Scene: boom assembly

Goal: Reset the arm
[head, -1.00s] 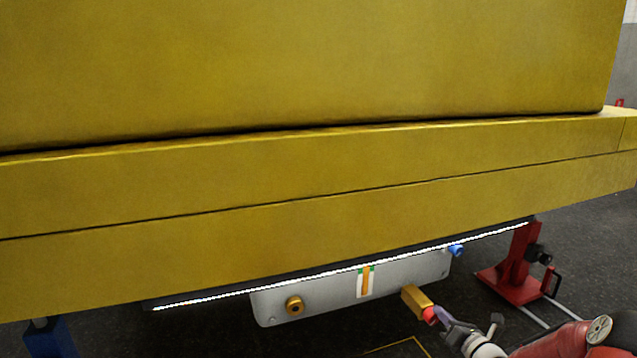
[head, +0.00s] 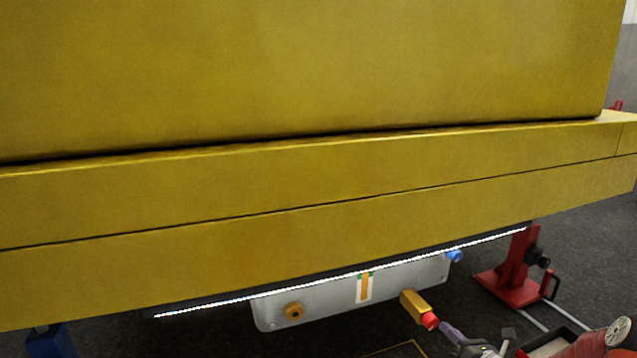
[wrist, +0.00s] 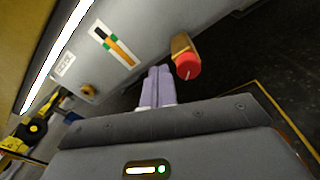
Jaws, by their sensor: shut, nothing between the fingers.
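My gripper (head: 449,330) is at the lower right of the head view, below the big yellow boom (head: 300,215). In the wrist view, its two pale purple fingers (wrist: 158,88) are pressed together with nothing between them. A brass block (head: 413,303) with a red round end (head: 430,321) sticks out from the grey plate (head: 335,297). In the wrist view, the red end (wrist: 187,66) is just right of the fingertips, with a dark gap between. In the head view, the fingertips are close to the red end, at its lower right.
A brass fitting (head: 294,311), a label with an orange bar (head: 364,288) and a blue knob (head: 455,256) are on the plate. A red stand (head: 517,270) supports the boom at right, a blue stand (head: 52,342) at left. Dark floor (head: 590,250) lies open at right.

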